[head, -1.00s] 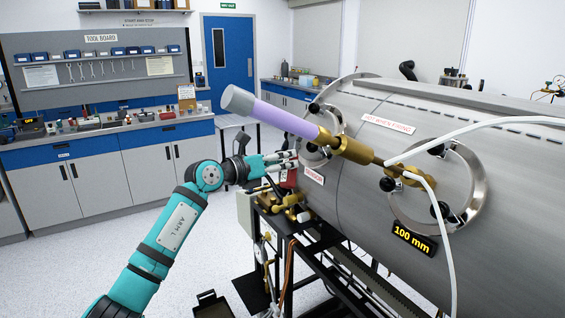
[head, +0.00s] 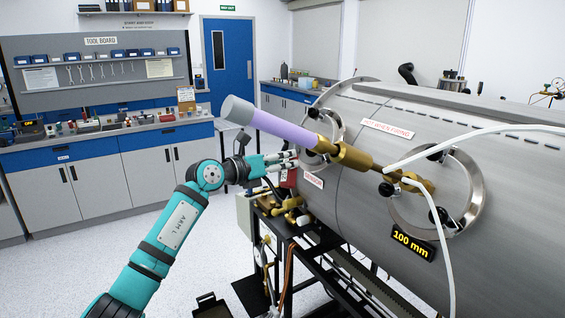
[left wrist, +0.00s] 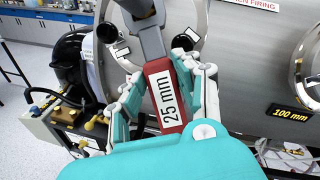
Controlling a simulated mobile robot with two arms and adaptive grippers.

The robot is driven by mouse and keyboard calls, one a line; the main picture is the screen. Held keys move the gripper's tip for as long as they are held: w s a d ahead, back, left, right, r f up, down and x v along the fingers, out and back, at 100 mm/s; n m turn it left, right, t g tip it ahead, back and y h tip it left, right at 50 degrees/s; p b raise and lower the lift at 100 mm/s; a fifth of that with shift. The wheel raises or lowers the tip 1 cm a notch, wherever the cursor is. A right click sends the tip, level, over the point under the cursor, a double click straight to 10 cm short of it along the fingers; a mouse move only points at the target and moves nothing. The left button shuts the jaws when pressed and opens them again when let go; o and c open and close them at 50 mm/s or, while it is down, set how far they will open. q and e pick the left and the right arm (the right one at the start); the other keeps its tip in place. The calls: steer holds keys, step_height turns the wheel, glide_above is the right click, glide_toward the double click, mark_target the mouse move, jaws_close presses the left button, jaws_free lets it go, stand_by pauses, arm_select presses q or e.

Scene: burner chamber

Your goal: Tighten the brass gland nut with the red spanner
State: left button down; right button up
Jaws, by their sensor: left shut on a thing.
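The red spanner (left wrist: 166,95), labelled 25 mm, is in my left gripper (left wrist: 165,75). Its grey jaw end points up and away in the left wrist view, partly cut off by the top edge. Brass fittings (head: 352,157) sit around the inner end of a lilac tube, right of and above the gripper. I cannot tell which brass part is the gland nut, or whether the spanner touches it. My right gripper is out of view.
The lilac tube (head: 283,128) with a grey end sticks out above my left gripper. White hoses (head: 445,225) cross in front of the steel chamber (head: 360,205). A black frame with brass valves (head: 293,203) stands below. Floor is clear left of my arm.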

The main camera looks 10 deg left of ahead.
arm_select(q)
steer(key=shift+r, duration=0.15)
stand_by(0.5)
steer(key=shift+w+a+f+m+b, duration=0.2)
steer(key=shift+f+m+b, duration=0.1)
steer(key=shift+b, duration=0.45)
steer(key=m+b, duration=0.1)
steer(key=b, duration=0.1)
steer(key=a+m+h+b, duration=0.1)
steer(key=b, duration=0.1)
steer(key=shift+w, duration=0.4)
steer(key=shift+g, duration=0.3)
